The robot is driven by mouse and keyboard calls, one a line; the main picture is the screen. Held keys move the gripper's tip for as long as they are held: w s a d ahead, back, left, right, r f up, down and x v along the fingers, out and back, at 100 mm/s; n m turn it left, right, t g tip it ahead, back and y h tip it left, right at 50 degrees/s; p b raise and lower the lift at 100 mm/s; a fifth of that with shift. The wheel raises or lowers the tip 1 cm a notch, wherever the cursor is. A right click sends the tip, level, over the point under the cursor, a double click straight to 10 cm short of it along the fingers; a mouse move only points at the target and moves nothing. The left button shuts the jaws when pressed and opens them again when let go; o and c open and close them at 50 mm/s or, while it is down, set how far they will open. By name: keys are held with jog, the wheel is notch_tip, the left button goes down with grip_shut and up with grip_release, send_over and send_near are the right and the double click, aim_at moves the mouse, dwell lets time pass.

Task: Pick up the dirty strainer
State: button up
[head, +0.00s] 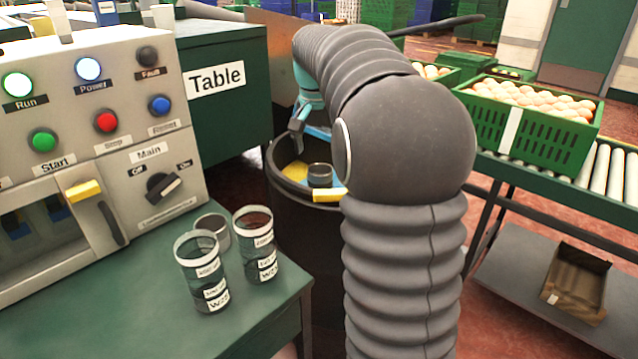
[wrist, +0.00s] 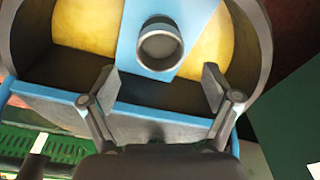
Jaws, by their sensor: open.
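A small round grey metal strainer (head: 320,175) stands on a blue strip across a dark drum (head: 305,225) holding something yellow. The same strainer shows in the wrist view (wrist: 160,46), near the top, its round rim facing the camera. Whether it is dirty cannot be told. My gripper (wrist: 158,80) is open and empty, its fingers spread with the strainer ahead of and between their lines, apart from it. In the head view my gripper (head: 298,128) hangs over the drum, partly hidden by my arm.
Two tall labelled mesh cups (head: 203,270) (head: 256,243) and a shorter cup (head: 214,230) stand on the green table (head: 150,310) at left, beside a control panel (head: 90,130). A green crate of eggs or pale fruit (head: 490,120) sits on a roller conveyor (head: 600,172) at right.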

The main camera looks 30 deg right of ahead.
aim_at(320, 177)
jog(key=shift+w+d+f+b, duration=0.15)
jog(key=shift+f+b, duration=0.15)
jog(key=shift+f, duration=1.6)
jog(key=shift+w+d+f+b, duration=0.1)
jog(key=shift+f+b, duration=0.15)
jog(key=shift+f, duration=1.65)
jog(key=shift+c, duration=0.2)
jog(key=c, duration=1.3)
